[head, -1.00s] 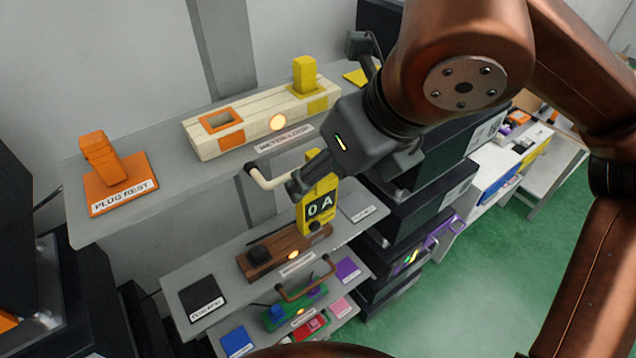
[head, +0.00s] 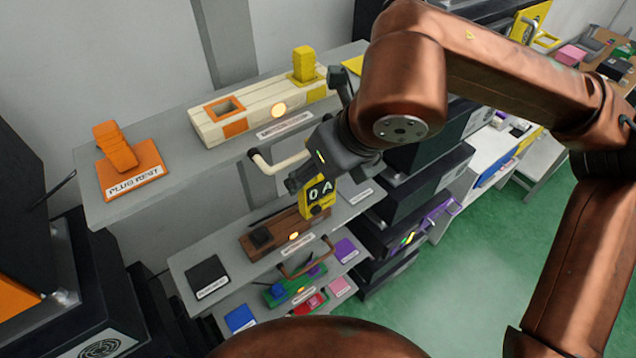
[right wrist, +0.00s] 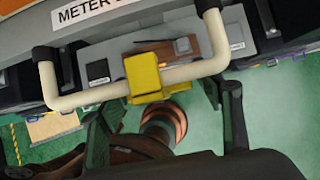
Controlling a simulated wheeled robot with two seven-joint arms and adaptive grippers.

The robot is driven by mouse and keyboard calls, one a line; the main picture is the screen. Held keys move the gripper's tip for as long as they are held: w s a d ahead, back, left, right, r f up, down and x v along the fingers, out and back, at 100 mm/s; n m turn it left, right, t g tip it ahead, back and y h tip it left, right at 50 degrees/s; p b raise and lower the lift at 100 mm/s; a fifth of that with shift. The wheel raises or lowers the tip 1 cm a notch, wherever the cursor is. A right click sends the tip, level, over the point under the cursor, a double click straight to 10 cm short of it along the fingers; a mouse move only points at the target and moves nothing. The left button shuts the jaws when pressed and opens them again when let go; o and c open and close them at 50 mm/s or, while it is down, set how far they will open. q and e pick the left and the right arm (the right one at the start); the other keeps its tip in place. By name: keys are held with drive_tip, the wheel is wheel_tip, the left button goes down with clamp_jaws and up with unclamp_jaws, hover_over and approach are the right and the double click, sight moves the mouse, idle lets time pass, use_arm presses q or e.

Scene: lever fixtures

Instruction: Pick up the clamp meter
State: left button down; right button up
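The clamp meter (head: 318,198) is yellow with a dark display reading "0 A". In the head view its upper part is hidden behind my right gripper. In the right wrist view the meter (right wrist: 146,78) is at the cream bar handle (right wrist: 82,97) under the meter loop label; its yellow jaw appears to be around the bar. My right gripper (head: 298,183) is beside the meter in the head view. In the right wrist view its dark fingers (right wrist: 165,115) are spread apart, with the meter between and beyond them. My left gripper is not in view.
The cream fixture (head: 262,108) with a yellow lever sits on the upper shelf. An orange plug rest (head: 132,170) is at its left. Lower shelves hold a brown fixture (head: 270,237), a green one (head: 290,288) and coloured pads. Dark cabinets stand right of the shelves.

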drive_tip(key=shift+s, duration=0.2)
drive_tip(key=c, duration=0.5)
drive_tip(key=shift+w, duration=0.1)
drive_tip(key=shift+c, duration=1.4)
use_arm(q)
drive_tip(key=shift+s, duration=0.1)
use_arm(e)
drive_tip(key=shift+r, duration=0.1)
drive_tip(key=c, duration=0.4)
